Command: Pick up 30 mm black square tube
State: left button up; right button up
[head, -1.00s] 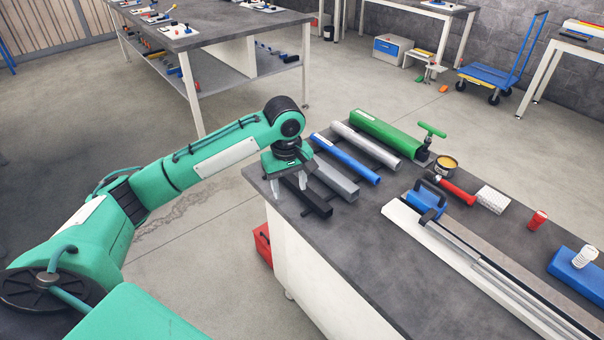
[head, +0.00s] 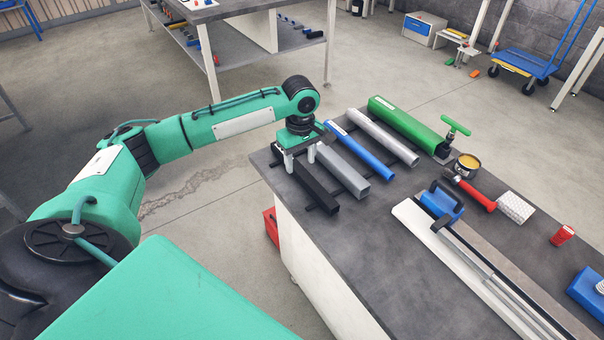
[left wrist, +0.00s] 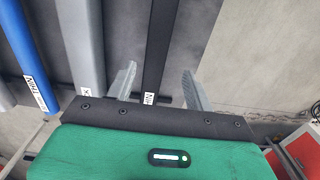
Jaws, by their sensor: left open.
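The black square tube (head: 316,187) lies at the left edge of the workbench, the outermost in a row of tubes. In the left wrist view the black tube (left wrist: 158,50) runs away from the gripper, with a white label on its near end. My left gripper (head: 299,160) is open above the far part of this tube. In the left wrist view, the fingers of my left gripper (left wrist: 158,85) stand on either side of the tube with gaps; contact cannot be told. The grey square tube (head: 343,170) lies beside it. My right gripper is not in view.
A blue tube (head: 362,152), a silver tube (head: 384,138) and a green tube (head: 404,122) lie further right.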

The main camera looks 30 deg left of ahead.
aim_at(302, 171)
pick_arm(q)
jog(key=shift+w+f, duration=0.2)
jog(key=shift+f, duration=0.4)
jog(key=shift+w+f, duration=0.15)
jog(key=shift+f, duration=0.4)
notch_tip(302, 171, down, 2)
jog(key=shift+f+p, duration=0.1)
jog(key=shift+p, duration=0.25)
jog(key=shift+f, duration=0.15)
jog(key=shift+c, duration=1.1)
grip_shut()
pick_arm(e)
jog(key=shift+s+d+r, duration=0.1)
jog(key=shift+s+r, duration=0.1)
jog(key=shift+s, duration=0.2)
